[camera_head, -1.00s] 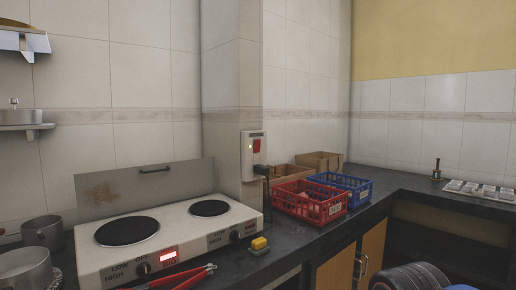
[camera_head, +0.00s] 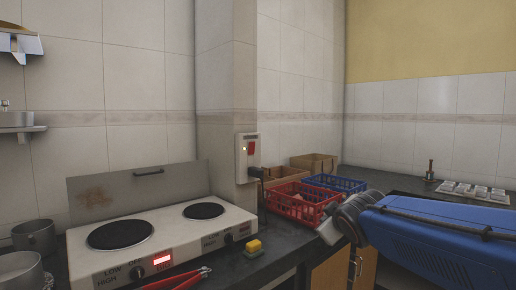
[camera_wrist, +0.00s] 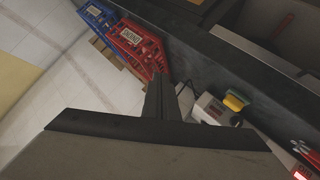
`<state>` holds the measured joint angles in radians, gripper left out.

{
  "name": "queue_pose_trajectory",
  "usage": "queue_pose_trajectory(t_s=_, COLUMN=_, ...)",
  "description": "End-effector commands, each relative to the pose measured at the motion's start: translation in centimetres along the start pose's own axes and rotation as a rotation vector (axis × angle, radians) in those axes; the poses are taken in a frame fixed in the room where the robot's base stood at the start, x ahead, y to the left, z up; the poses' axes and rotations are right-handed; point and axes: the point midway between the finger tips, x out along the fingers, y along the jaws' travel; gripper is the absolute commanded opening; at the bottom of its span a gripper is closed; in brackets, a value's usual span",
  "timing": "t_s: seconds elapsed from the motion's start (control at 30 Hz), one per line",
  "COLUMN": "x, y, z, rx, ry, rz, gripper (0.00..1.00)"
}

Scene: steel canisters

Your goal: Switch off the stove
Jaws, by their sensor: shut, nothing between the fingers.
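The white two-plate stove (camera_head: 180,236) stands on the dark counter at the left, with black hotplates. Its front has a left knob (camera_head: 137,271), a right knob (camera_head: 229,239) and a lit red indicator (camera_head: 162,260). A wall switch box (camera_head: 247,158) with a red rocker and a small light is on the pillar behind the stove's right end; a plug sits below it. In the wrist view, my gripper (camera_wrist: 160,82) is shut and empty, with the stove's edge (camera_wrist: 212,108) to its right. My fingers touch nothing that I can make out.
A yellow-green sponge (camera_head: 254,248) and red-handled tongs (camera_head: 185,281) lie near the stove's front. A red crate (camera_head: 300,204), a blue crate (camera_head: 340,184) and cardboard boxes (camera_head: 314,162) stand right of the switch. Pots (camera_head: 34,238) are at the left.

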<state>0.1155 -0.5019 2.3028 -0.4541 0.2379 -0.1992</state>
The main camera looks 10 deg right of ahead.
Motion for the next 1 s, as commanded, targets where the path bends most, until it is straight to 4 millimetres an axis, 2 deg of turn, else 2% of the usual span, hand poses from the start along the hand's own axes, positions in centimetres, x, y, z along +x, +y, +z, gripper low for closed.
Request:
queue_pose_trajectory(t_s=0.1, x=2.3, y=2.9, z=-4.3, rx=-0.119, ry=0.114, rz=0.058, gripper=0.0)
queue_pose_trajectory(t_s=0.2, x=3.9, y=4.8, z=-7.9, rx=-0.225, ry=0.214, rz=0.099, gripper=0.0)
queue_pose_trajectory(t_s=0.33, x=5.6, y=6.6, z=-12.3, rx=-0.366, ry=0.345, rz=0.143, gripper=0.0)
queue_pose_trajectory(t_s=0.5, x=7.4, y=7.8, z=-17.4, rx=-0.552, ry=0.517, rz=0.183, gripper=0.0)
queue_pose_trajectory(t_s=0.73, x=9.3, y=7.6, z=-22.0, rx=-0.78, ry=0.737, rz=0.203, gripper=0.0)
queue_pose_trajectory(t_s=1.0, x=10.1, y=6.6, z=-23.8, rx=-0.917, ry=0.886, rz=0.196, gripper=0.0)
